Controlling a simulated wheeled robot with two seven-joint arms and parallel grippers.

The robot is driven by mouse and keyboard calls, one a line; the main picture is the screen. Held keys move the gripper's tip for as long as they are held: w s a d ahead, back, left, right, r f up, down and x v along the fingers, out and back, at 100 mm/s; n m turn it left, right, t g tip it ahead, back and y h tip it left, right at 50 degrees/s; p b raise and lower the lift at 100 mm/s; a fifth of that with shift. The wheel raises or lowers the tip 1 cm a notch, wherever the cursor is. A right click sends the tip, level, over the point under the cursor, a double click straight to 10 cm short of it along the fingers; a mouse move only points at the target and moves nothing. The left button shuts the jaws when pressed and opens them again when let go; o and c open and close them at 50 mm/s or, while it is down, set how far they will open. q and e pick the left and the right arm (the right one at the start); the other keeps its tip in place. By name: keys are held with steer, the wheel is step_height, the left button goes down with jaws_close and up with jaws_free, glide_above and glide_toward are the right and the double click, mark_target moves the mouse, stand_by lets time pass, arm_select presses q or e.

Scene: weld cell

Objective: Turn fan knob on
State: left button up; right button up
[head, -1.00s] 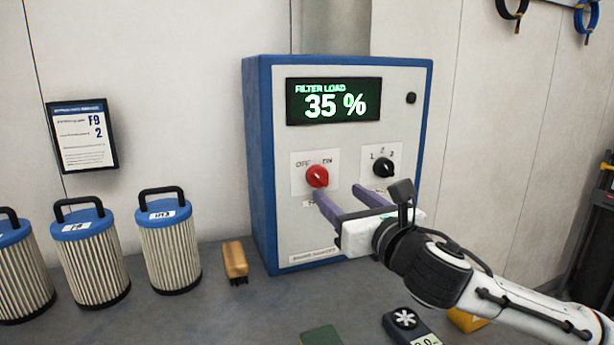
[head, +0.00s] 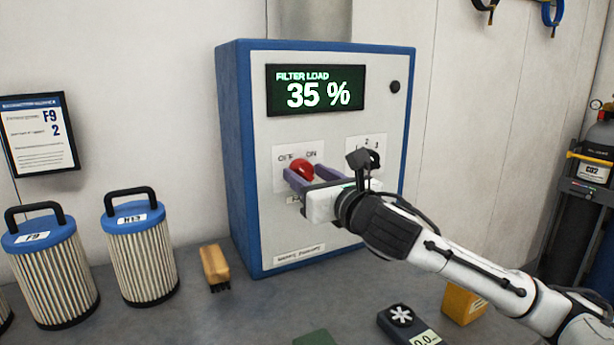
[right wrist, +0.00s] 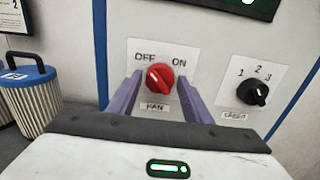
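The red fan knob (head: 302,168) is on the front of the blue and grey control box (head: 340,48), between the OFF and ON marks. In the right wrist view the red knob (right wrist: 160,77) has its ridge slanting, upper end toward OFF. My right gripper (head: 307,174) is open at the knob, with one purple finger on each side. The right wrist view shows gaps between the fingers (right wrist: 160,84) and the knob; I cannot tell whether they touch it. My left gripper is not in view.
A black speed knob (right wrist: 252,92) sits right of the fan knob, partly hidden by my gripper in the head view. The display (head: 315,90) reads FILTER LOAD 35 %. Filter cartridges (head: 140,255) and a brush (head: 214,266) stand left of the box.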

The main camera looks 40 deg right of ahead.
steer(key=c, duration=0.7)
steer(key=m+p, duration=0.3)
steer(key=m, duration=0.1)
steer(key=shift+r+m, duration=0.1)
steer(key=shift+m, duration=0.3)
steer(key=m+p, duration=0.1)
steer(key=m, duration=0.2)
steer(key=shift+m, duration=0.3)
steer(key=m, duration=0.4)
steer(key=shift+m+p, duration=0.3)
steer(key=m, duration=0.4)
steer(key=shift+m, duration=0.4)
